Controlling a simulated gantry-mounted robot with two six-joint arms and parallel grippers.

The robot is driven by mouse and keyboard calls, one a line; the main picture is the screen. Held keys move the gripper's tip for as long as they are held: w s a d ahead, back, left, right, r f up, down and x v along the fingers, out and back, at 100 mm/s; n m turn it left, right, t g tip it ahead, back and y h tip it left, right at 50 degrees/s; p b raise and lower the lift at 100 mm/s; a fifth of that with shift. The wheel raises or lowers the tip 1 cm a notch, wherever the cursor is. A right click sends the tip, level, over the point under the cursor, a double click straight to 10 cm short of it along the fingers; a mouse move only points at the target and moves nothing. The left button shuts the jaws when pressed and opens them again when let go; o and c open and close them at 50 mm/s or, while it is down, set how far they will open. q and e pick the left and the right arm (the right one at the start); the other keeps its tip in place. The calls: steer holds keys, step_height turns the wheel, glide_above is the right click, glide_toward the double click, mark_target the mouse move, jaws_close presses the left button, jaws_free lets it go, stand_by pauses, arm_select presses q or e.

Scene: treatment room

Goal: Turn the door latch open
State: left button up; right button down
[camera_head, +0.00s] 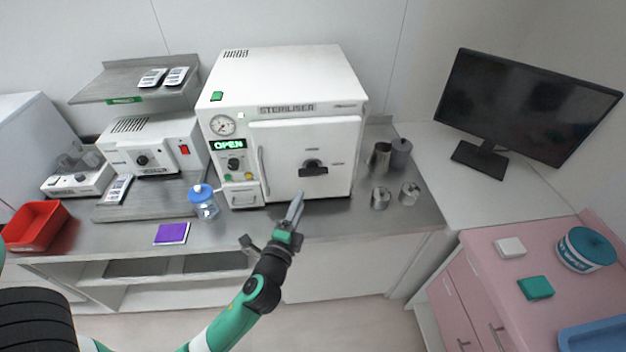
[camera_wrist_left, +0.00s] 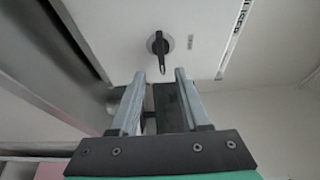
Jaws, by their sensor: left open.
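The white steriliser (camera_head: 285,90) stands on the steel bench, with a green lit display reading OPEN. Its door (camera_head: 300,140) looks closed, with a black latch (camera_head: 313,167) low on its front. My left gripper (camera_head: 295,208) is in front of and below the latch, apart from it. In the left wrist view, my left gripper (camera_wrist_left: 161,72) is open and empty. The latch (camera_wrist_left: 159,45) lies beyond the fingertips, roughly in line with the gap between them. My right gripper is out of sight.
A blue-capped jar (camera_head: 204,205) and a purple pad (camera_head: 172,233) stand left of the steriliser. Metal cups (camera_head: 380,198) stand to its right. A red bin (camera_head: 37,226) is at far left. A monitor (camera_head: 530,100) stands at right. The bench directly before the door is clear.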

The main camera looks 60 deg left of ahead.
mark_target(312, 176)
arm_select(q)
steer(key=x, duration=0.9)
steer(key=shift+w+a, duration=0.25)
steer(key=shift+w, duration=0.1)
jaws_close()
